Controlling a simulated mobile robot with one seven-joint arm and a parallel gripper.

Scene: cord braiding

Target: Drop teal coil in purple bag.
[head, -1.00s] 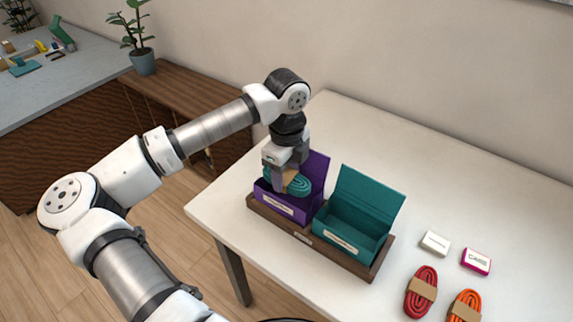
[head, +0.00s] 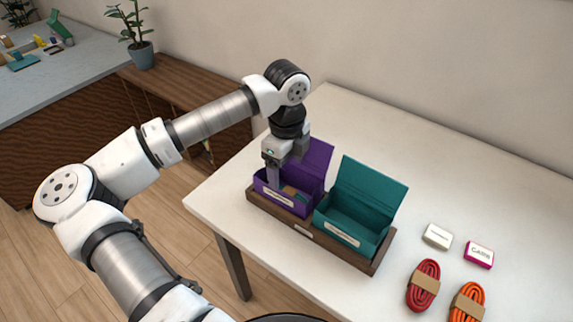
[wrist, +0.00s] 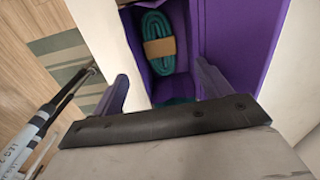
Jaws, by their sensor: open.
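The teal coil (wrist: 157,42) with its tan band lies inside the purple bag (wrist: 225,45), a box-like holder with a raised purple flap. In the head view, the purple bag (head: 285,202) stands in the left place of a wooden tray, and a bit of the coil's tan band (head: 291,191) shows inside it. My gripper (head: 287,175) is over the purple bag, pointing down. In the wrist view its two fingers (wrist: 162,92) are spread apart with nothing between them. A second bit of teal shows at the bag's near end, partly hidden by my gripper.
A teal open box (head: 352,222) stands right of the purple bag in the wooden tray (head: 303,234). A white block (head: 437,236), a pink-edged block (head: 479,254), a red coil (head: 423,286) and an orange coil (head: 467,304) lie at the right. The table's back is clear.

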